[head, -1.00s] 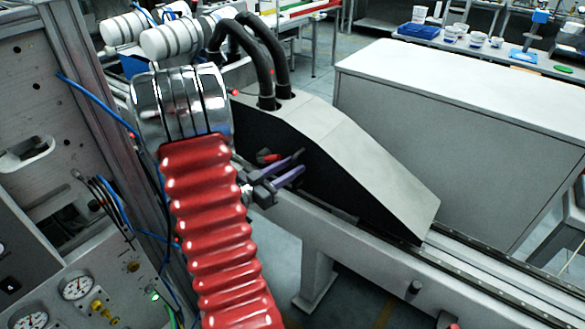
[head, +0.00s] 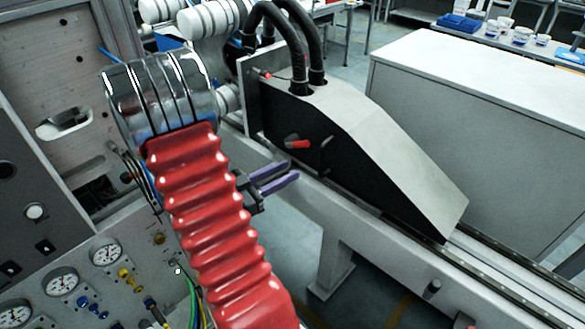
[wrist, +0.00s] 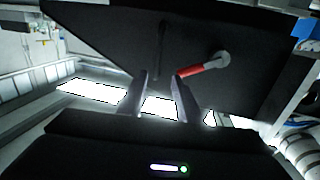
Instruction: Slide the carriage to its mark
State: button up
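The carriage (head: 400,155) is a grey wedge-shaped housing with a black side, sitting on a long rail. A red handle (head: 297,144) sticks out of its black side; it also shows in the wrist view (wrist: 202,69). My gripper (head: 292,170) has purple fingers and is below the handle in the head view, apart from it. In the wrist view my gripper (wrist: 160,76) is open and empty, with the red handle beyond and right of the right fingertip. The carriage's black side (wrist: 110,40) fills the upper middle there. I cannot make out a mark.
The rail (head: 500,265) runs on to the lower right, clear beyond the carriage. A dark knob (head: 432,289) stands on the beam's near side. Two black hoses (head: 310,45) rise from the carriage. A grey cabinet (head: 490,120) stands behind. A gauge panel (head: 60,285) is at left.

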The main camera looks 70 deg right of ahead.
aim_at(320, 160)
jog(key=shift+w+a, duration=0.25)
jog(key=shift+a, duration=0.2)
jog(key=shift+f, duration=0.1)
jog(key=shift+s+a+f, duration=0.15)
jog(key=shift+s+f, duration=0.2)
jog(key=shift+f, duration=0.05)
jog(key=shift+x, duration=6.95)
jog(key=shift+w, duration=0.1)
jog(key=shift+c, duration=0.2)
grip_shut()
